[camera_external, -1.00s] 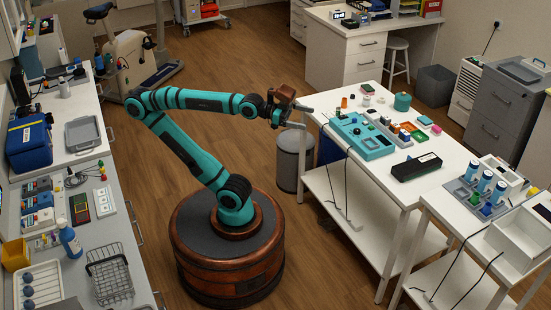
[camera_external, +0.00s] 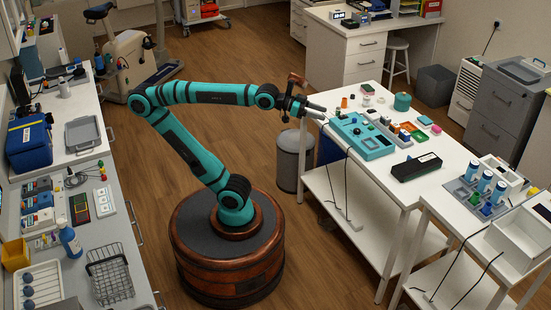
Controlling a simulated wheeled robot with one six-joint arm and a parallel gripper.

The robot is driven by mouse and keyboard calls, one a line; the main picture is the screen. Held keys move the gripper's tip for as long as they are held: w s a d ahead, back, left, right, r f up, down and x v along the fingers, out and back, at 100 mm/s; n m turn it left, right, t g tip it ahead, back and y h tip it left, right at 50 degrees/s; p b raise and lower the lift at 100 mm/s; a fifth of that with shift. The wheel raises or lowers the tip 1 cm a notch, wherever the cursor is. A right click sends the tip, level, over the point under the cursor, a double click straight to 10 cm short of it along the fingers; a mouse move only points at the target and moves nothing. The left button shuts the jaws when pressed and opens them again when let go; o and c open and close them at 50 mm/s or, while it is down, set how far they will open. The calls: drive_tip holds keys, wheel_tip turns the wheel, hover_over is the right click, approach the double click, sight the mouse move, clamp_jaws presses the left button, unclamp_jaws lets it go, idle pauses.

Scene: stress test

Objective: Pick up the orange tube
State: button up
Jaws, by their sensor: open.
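A small orange upright object (camera_external: 344,102), which looks like the orange tube, stands on the white table (camera_external: 385,185) near its far left corner, behind the teal tray. My gripper (camera_external: 325,112) is open and empty. Its two fingers point right, at the table's left edge, short of the orange object. The fingers appear to be a little above the table surface, but the exact height is hard to tell. Nothing hides the orange object's upper part.
A teal tray (camera_external: 372,148) lies just right of my fingers, with several small colored items beside it. A black box (camera_external: 416,167) lies nearer the front. A teal round container (camera_external: 402,102) stands at the back. A grey bin (camera_external: 291,165) stands on the floor below my gripper.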

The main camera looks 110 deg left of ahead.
drive_tip(key=w+a+f+n+g+y, duration=0.15)
drive_tip(key=w+a+n+g, duration=0.35)
drive_tip(key=a, duration=0.8)
drive_tip(key=w+a+f+n+g+y, duration=0.15)
drive_tip(key=w+a+n+g, duration=0.4)
drive_tip(key=a, duration=0.75)
drive_tip(key=n+g+h, duration=0.2)
drive_tip(key=n+g, duration=0.4)
drive_tip(key=n, duration=0.6)
hover_over(344, 101)
drive_tip(key=w+d, duration=0.1)
drive_tip(key=w, duration=0.1)
wheel_tip(344, 101, down, 10)
drive_tip(key=shift+m, duration=0.25)
drive_tip(key=x, duration=1.1)
drive_tip(key=shift+d+f, duration=0.1)
drive_tip(key=shift+d, duration=0.15)
drive_tip(key=shift+d+x, duration=0.15)
drive_tip(key=shift+x, duration=1.25)
drive_tip(key=shift+d+x, duration=0.15)
drive_tip(key=shift+x, duration=1.3)
drive_tip(key=shift+s, duration=0.1)
drive_tip(key=c, duration=1)
